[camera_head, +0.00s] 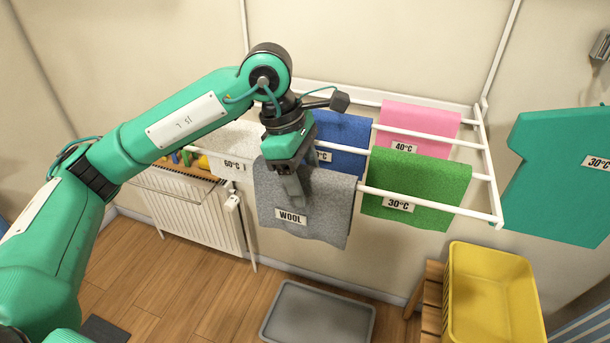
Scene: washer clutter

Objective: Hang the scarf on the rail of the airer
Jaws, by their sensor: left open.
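The white airer (432,203) is fixed to the wall, with several rails running left to right. A grey cloth labelled WOOL (325,215), which looks like the scarf, hangs over the front rail left of the middle. My left gripper (294,192) is open, with its fingers pointing down at the front of the grey cloth, and covers part of it. No cloth is clearly held between the fingers. Whether they touch the cloth I cannot tell. My right gripper is out of view.
Green (425,184), pink (420,117), blue (343,133) and whitish (232,140) cloths hang on the airer. A teal shirt (563,175) hangs at right. Below are a radiator (190,208), a grey tray (318,315) and a yellow basket (490,300) on a wooden stool (431,310).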

